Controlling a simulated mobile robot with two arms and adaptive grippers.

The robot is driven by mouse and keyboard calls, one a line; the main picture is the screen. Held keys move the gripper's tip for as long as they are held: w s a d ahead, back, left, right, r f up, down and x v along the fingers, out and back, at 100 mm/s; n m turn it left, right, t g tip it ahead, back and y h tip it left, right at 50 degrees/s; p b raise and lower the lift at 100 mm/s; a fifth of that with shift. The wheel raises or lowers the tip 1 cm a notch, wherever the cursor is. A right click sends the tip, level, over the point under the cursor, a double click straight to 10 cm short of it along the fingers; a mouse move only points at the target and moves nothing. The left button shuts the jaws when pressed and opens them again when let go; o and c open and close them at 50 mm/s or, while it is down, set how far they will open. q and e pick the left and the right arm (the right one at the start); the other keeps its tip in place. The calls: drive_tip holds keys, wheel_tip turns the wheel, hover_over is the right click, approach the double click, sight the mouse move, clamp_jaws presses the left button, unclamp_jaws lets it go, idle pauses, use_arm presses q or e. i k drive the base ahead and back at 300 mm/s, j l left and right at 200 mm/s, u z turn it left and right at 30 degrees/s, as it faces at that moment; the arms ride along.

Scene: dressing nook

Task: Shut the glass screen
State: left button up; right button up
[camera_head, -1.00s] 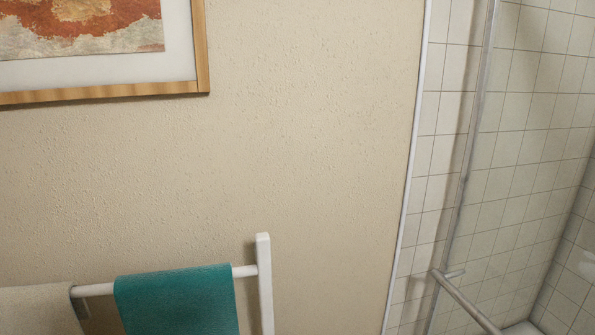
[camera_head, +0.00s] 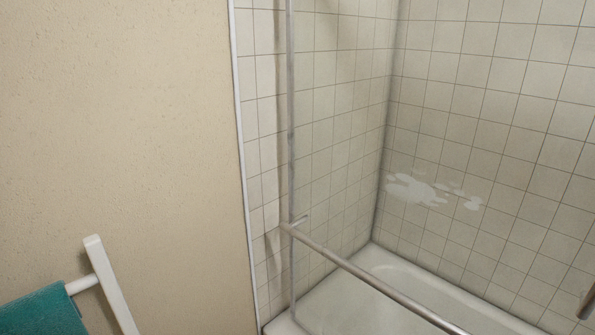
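The glass screen (camera_head: 340,170) is a clear pane in the middle of the view, seen over the tiled tub corner. Its metal upright (camera_head: 291,130) runs down its left side, a little right of the white wall trim. A metal bar (camera_head: 375,283) slants from the upright down to the lower right and leaves the bottom of the view. The screen's right edge is not clear to see, so I cannot tell how far it stands open. Neither of my grippers is in view.
A white bathtub (camera_head: 385,262) fills the lower right. A short metal piece (camera_head: 588,300) shows at the right edge. A towel rail (camera_head: 108,280) with a teal towel (camera_head: 42,312) is at the lower left. Pale patches (camera_head: 425,190) show against the far tiles.

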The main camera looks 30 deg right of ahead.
sight(416, 191)
drive_tip(key=z, duration=1.65)
